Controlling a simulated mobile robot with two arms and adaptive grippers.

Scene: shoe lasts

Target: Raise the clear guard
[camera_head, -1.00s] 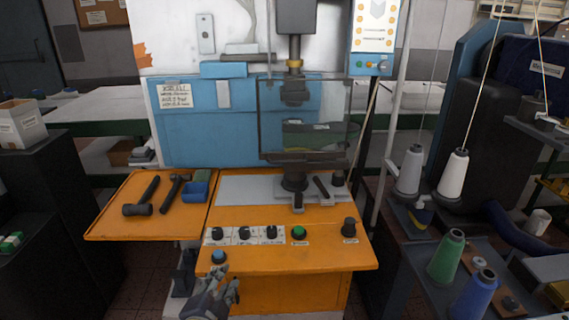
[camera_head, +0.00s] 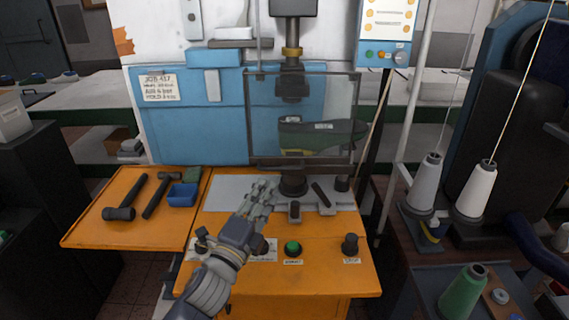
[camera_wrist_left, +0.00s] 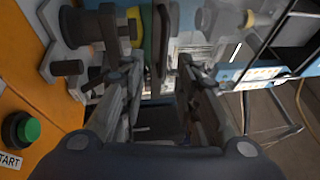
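The clear guard (camera_head: 265,125) is a see-through panel in a dark frame, hanging upright in front of the press ram. Its lower edge is just above the dark anvil (camera_head: 293,183). My left gripper (camera_head: 265,190) reaches in over the orange table, just in front of and below the guard's lower left corner in the head view. In the left wrist view its two fingers (camera_wrist_left: 157,90) stand apart with a gap between them. The clear panel (camera_wrist_left: 178,35) shows beyond and between the fingertips; I cannot tell whether they touch it. My right gripper is not in view.
The orange table (camera_head: 222,258) carries a green START button (camera_head: 292,248), a black knob (camera_head: 350,244) and dark clamps near the anvil. Hammers and a blue bin (camera_head: 182,194) lie on the left shelf. Thread cones (camera_head: 476,190) stand at the right.

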